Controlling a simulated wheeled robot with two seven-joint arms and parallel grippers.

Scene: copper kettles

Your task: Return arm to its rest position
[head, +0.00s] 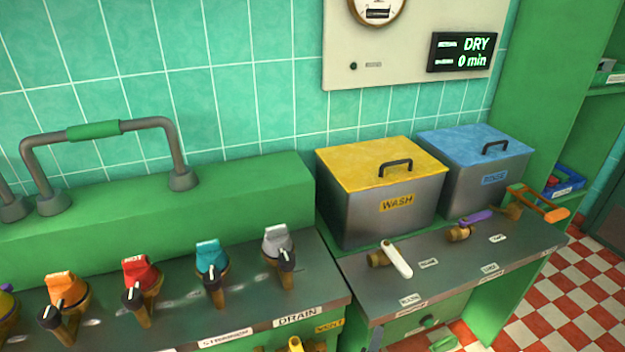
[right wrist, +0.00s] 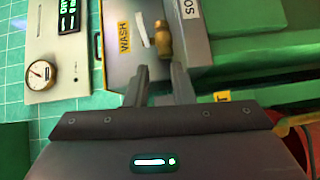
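My right gripper (right wrist: 159,72) shows in the right wrist view, its two dark fingers apart with nothing held between them. Beyond the fingertips are a white lever on a brass valve (right wrist: 163,40) and the grey WASH tank (right wrist: 115,60). I cannot make out either gripper clearly in the head view. There, the WASH tank (head: 380,212) has a shut yellow lid, and the RINSE tank (head: 490,180) beside it has a shut blue lid. The white lever (head: 397,259) is on the counter in front of the WASH tank. My left gripper is not in view.
A row of coloured valve knobs, including a red one (head: 140,272) and a grey one (head: 278,240), lines the left counter. A DRY 0 min display (head: 462,53) hangs on the wall.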

